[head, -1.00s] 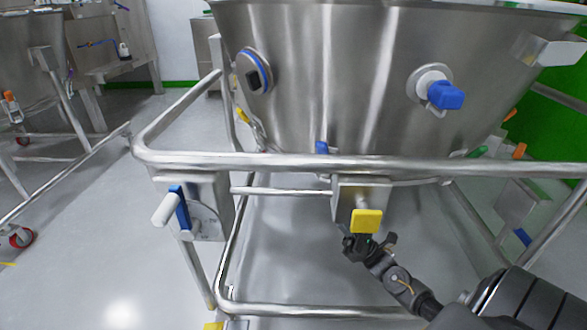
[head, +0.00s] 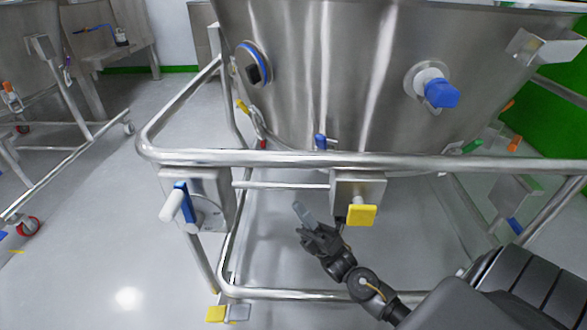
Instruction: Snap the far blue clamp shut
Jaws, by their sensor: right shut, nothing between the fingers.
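A small blue clamp (head: 320,142) stands upright at the lower edge of the steel vessel (head: 330,70), just behind the frame's top rail. Whether it is open or shut is too small to tell. Other blue parts show: a blue-capped fitting (head: 441,93) on the vessel wall and a blue lever (head: 182,202) on the left bracket. My right gripper (head: 302,214) is shut and empty. In the picture it is below the rails, left of the yellow tab (head: 361,215) and under the blue clamp, apart from it. My left gripper is not in view.
The thick top rail (head: 400,161) of the frame crosses in front of the vessel's bottom. A thinner rail (head: 280,185) and a steel box (head: 357,186) sit below it. A round port (head: 252,63) is on the vessel's left. Open floor (head: 90,240) lies left.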

